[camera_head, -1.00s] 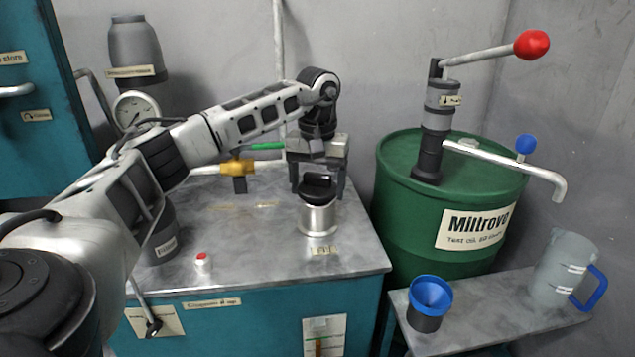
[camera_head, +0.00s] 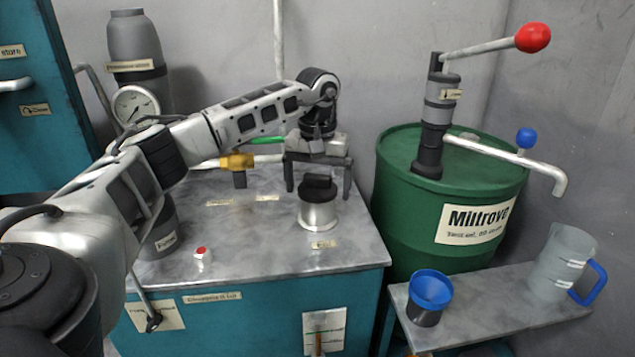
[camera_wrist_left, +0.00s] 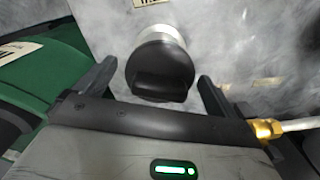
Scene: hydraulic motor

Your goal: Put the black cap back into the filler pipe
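The black cap (camera_head: 318,187) sits on top of the silver filler pipe (camera_head: 319,215) on the metal bench top. It looks upright, with its grip ridge up; how deep it sits cannot be told. My left gripper (camera_head: 319,191) points down over it, open, with one finger on each side and gaps between fingers and cap. In the left wrist view the cap (camera_wrist_left: 160,72) lies between the two spread fingers, with a bit of the bright pipe (camera_wrist_left: 158,22) behind it. My right gripper is not in view.
A yellow valve (camera_head: 237,162) with a green handle stands behind left of the pipe. A red button (camera_head: 201,252) is at the front left. A green drum (camera_head: 400,215) with a hand pump stands right.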

